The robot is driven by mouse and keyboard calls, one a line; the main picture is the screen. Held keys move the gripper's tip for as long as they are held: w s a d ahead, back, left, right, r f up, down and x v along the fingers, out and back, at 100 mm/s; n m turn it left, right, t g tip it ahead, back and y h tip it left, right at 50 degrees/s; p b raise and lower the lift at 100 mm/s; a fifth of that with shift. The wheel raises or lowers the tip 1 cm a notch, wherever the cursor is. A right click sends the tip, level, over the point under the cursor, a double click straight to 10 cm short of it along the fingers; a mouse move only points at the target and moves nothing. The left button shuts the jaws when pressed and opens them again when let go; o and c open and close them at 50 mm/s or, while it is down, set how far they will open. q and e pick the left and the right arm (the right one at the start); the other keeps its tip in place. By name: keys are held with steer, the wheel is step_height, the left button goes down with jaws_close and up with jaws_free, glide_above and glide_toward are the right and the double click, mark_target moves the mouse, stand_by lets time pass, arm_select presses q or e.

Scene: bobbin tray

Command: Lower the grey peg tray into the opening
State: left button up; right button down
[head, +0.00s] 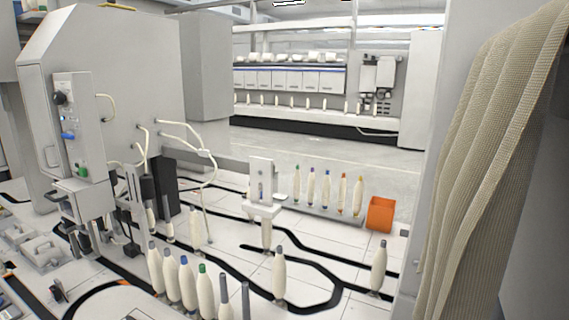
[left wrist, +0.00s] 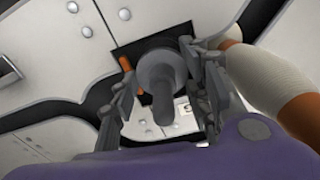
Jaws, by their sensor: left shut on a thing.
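In the left wrist view the grey peg tray (left wrist: 163,72) shows as a round disc with a peg standing out toward the camera. My left gripper (left wrist: 160,78) is shut on it, one dark finger on each side. A dark square patch (left wrist: 128,54) in the white surface lies behind the tray and looks like the opening; the tray covers much of it. I cannot tell the height of the tray above it. Neither gripper can be made out in the head view, and my right gripper is in no view.
A bobbin with white yarn and an orange-brown end (left wrist: 293,112) stands close right of my left gripper. In the head view, several bobbins stand on the white track surface, with an orange bin (head: 380,214) at right and a grey machine (head: 110,90) at left.

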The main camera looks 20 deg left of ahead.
arm_select(q)
steer(key=shift+s+f+p, duration=0.15)
steer(key=shift+p, duration=0.3)
stand_by(0.3)
steer(key=o, duration=1.2)
steer(key=shift+a, duration=0.1)
steer(key=r, duration=1.2)
steer(key=shift+s+a+r, duration=0.25)
steer(key=shift+s+r, duration=0.15)
steer(key=shift+w+f, duration=0.1)
